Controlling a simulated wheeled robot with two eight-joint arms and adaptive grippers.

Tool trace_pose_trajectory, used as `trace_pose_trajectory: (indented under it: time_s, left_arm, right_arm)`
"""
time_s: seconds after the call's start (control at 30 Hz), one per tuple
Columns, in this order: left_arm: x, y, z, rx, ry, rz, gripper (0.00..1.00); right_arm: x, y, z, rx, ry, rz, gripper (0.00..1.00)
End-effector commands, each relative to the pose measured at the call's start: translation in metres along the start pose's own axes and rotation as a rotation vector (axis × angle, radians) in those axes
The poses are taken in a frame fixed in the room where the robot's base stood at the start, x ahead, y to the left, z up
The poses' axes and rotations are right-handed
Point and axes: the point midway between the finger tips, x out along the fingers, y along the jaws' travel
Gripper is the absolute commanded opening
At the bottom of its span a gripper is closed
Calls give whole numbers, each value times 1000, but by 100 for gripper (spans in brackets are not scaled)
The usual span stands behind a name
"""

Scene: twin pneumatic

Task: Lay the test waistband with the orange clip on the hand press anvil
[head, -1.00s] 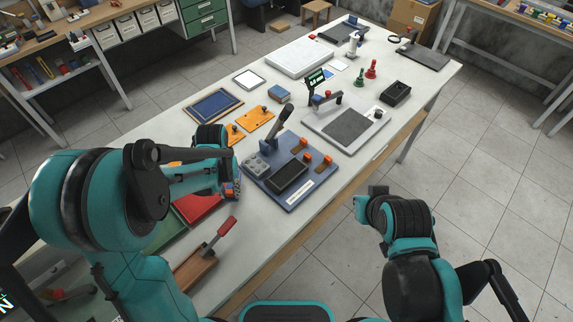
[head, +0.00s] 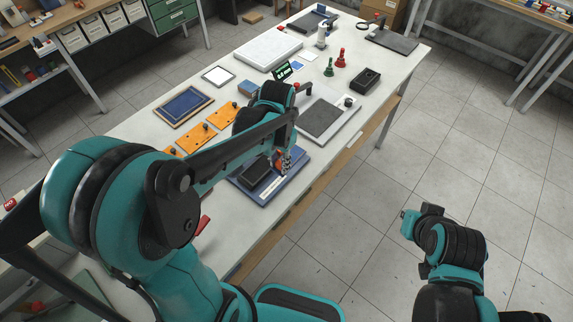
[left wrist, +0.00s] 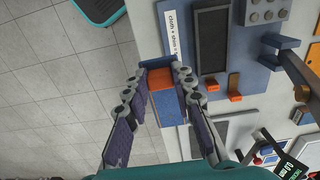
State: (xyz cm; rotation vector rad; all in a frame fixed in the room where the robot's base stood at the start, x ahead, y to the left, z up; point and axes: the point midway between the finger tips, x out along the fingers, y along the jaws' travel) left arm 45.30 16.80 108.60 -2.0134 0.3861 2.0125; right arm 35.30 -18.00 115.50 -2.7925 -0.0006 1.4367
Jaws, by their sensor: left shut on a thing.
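My left gripper (left wrist: 162,68) is shut on a blue strip (left wrist: 170,118) with an orange clip (left wrist: 158,82), which looks like the test waistband. In the head view my left gripper (head: 283,160) is at the right part of the blue board (head: 268,198). In the left wrist view the strip is beside the board's labelled edge (left wrist: 176,35); I cannot tell its height. A blue lever bracket (left wrist: 280,43) with a dark handle, perhaps the hand press, stands on the board. Its anvil is not clear. My right gripper (head: 420,213) is over the floor, its fingers unclear.
The board carries a black tray (head: 253,173) and orange blocks (left wrist: 235,84). Beyond it are a grey pad (head: 322,118), a small screen (head: 283,72) and a black box (head: 366,80). Orange plates (head: 196,138) lie to the left. Open floor lies right of the table.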

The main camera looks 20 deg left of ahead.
Motion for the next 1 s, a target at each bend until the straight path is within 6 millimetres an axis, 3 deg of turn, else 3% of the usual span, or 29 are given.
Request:
trace_pose_trajectory:
  time_s: [0.17, 0.4, 0.6, 0.77, 1.0]
  left_arm:
    - [9, -19, 6, 8, 0, 0, 0]
    - [45, -74, 22, 6, 0, 0, 0]
    - [64, -105, 31, 10, 0, 0, 0]
    - [70, -112, 33, 13, 0, 0, 0]
    - [103, -112, 33, 13, 0, 0, 0]
  right_arm:
    - [3, 0, 2, 0, 0, 0, 0]
    - [12, 0, 9, 0, 0, 0, 0]
    - [16, 0, 12, 0, 0, 0, 0]
    - [18, 0, 12, 0, 0, 0, 0]
    - [26, 0, 18, 0, 0, 0, 0]
